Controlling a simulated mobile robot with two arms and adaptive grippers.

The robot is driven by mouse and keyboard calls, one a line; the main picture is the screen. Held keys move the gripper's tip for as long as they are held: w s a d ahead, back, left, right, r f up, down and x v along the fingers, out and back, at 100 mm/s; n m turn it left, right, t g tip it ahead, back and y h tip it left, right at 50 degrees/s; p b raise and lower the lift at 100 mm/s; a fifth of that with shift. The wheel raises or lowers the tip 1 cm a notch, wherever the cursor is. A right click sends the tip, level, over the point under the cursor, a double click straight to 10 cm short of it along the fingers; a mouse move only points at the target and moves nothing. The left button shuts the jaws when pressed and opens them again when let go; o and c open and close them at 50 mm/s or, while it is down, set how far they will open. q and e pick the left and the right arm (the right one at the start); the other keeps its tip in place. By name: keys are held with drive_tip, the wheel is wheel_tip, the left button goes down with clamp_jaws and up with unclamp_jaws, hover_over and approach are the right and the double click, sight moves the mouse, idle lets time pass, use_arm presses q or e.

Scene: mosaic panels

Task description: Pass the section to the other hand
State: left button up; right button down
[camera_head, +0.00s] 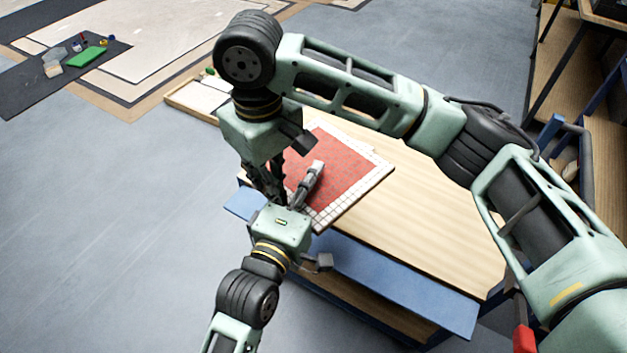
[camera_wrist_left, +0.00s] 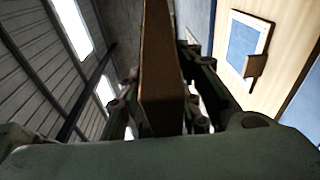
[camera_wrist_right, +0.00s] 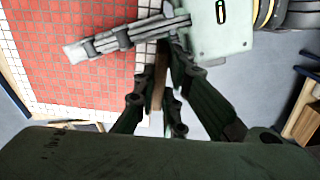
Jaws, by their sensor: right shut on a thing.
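The section is a narrow brown slab (camera_wrist_left: 162,75), seen nearly edge-on. In the right wrist view it is a thin brown strip (camera_wrist_right: 158,92) between my right gripper's fingers. My right gripper (camera_head: 268,185) points down and is shut on it. My left gripper (camera_head: 292,183) is just below, pointing up, with one finger slanting off to the right. It looks open, with the section standing between its fingers in the left wrist view; I cannot tell whether they touch it. In the head view the grippers hide most of the section.
A red mosaic panel with a white tiled border (camera_head: 345,172) lies on the wooden table (camera_head: 425,225) behind the grippers. A blue strip (camera_head: 400,290) runs along the table's front. A shallow tray (camera_head: 195,97) is at the far left edge. The table's right part is bare.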

use_arm(q)
drive_tip(key=c, duration=0.7)
drive_tip(key=shift+r, duration=0.15)
clamp_jaws()
drive_tip(key=shift+r, duration=0.35)
use_arm(e)
drive_tip(key=c, duration=2.1)
unclamp_jaws()
use_arm(q)
drive_tip(key=shift+f, duration=0.15)
use_arm(e)
drive_tip(key=o, duration=0.4)
drive_tip(key=shift+c, duration=0.2)
use_arm(q)
drive_tip(key=shift+f, duration=0.15)
drive_tip(key=shift+f, duration=0.1)
use_arm(e)
drive_tip(key=shift+s, duration=0.1)
